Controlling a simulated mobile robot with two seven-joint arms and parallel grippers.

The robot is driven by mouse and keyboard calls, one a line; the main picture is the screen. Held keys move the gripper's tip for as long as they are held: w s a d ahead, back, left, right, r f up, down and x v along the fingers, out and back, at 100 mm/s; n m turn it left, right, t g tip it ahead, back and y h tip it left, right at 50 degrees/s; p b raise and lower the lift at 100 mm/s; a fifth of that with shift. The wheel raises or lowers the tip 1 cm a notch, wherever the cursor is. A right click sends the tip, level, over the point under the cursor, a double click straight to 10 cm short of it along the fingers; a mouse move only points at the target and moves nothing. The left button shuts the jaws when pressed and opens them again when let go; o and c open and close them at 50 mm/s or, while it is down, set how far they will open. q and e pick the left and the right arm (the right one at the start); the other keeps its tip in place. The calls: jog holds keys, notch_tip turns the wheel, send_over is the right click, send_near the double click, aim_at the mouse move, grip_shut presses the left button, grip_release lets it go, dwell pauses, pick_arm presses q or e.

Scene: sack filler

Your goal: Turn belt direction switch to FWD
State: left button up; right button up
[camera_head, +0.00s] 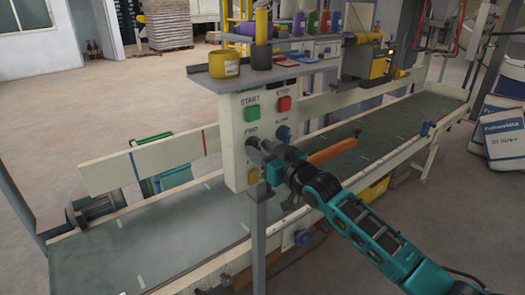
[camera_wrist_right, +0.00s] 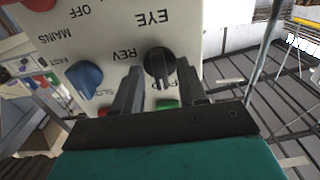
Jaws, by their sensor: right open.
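The belt direction switch is a black knob (camera_wrist_right: 158,65) on the pale control panel (camera_wrist_right: 205,20). REV is printed to its left in the right wrist view; another label below it is mostly hidden. In the head view the panel (camera_head: 237,178) shows a FWD label above the dark knob, which is partly covered by the gripper. My right gripper (camera_head: 268,153) is open at the panel face, its two fingers (camera_wrist_right: 159,72) on either side of the knob. I cannot tell whether they touch it, and the knob's exact setting is unclear. My left gripper is not in view.
A blue knob (camera_wrist_right: 85,78) sits beside the switch. The conveyor belt (camera_head: 165,232) runs behind the panel. A shelf above carries a yellow pot (camera_head: 224,65).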

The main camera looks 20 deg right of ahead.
jog(key=v, duration=1.3)
jog(key=shift+a, duration=0.1)
jog(key=s+a+f+g+h, duration=0.2)
jog(key=s+f+g, duration=0.1)
jog(key=s+f, duration=0.7)
jog(key=s+a+f+m+g+h, duration=0.1)
jog(key=s+a+f+g+h, duration=0.1)
jog(key=s+f, duration=0.8)
notch_tip(320, 180, down, 7)
jog(key=shift+a+r+m+g, duration=0.15)
jog(key=shift+a+m+g, duration=0.15)
jog(key=shift+a+g, duration=0.35)
jog(key=shift+s, duration=0.1)
